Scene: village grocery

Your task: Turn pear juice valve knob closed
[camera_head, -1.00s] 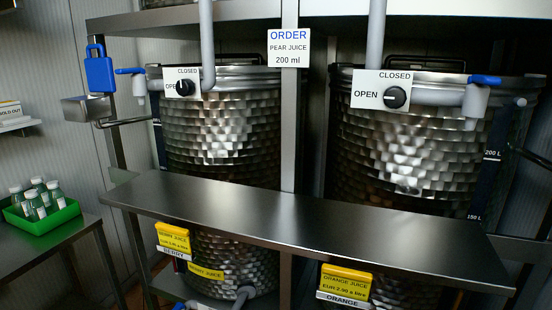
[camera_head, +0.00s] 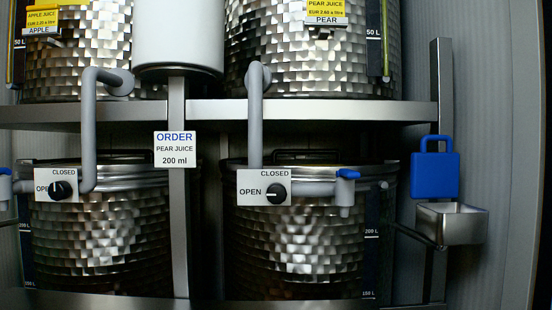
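The pear juice tank (camera_head: 310,60) is at the top right of the middle, with a yellow price card and a PEAR label (camera_head: 326,20). A grey pipe (camera_head: 255,125) runs from it down to a white valve panel (camera_head: 263,174) marked OPEN and CLOSED. The round black knob (camera_head: 276,194) on this panel has a white mark that appears to point left, towards OPEN. The apple juice side has a similar knob (camera_head: 60,190), its mark pointing up towards CLOSED. Neither of my grippers is in view.
An ORDER sign (camera_head: 175,149) reading pear juice 200 ml hangs on the middle post. A tap with a blue handle (camera_head: 346,178) is right of the pear panel. A metal tray (camera_head: 451,224) sticks out at the right below a blue holder (camera_head: 435,174). A white cylinder (camera_head: 178,35) is at top middle.

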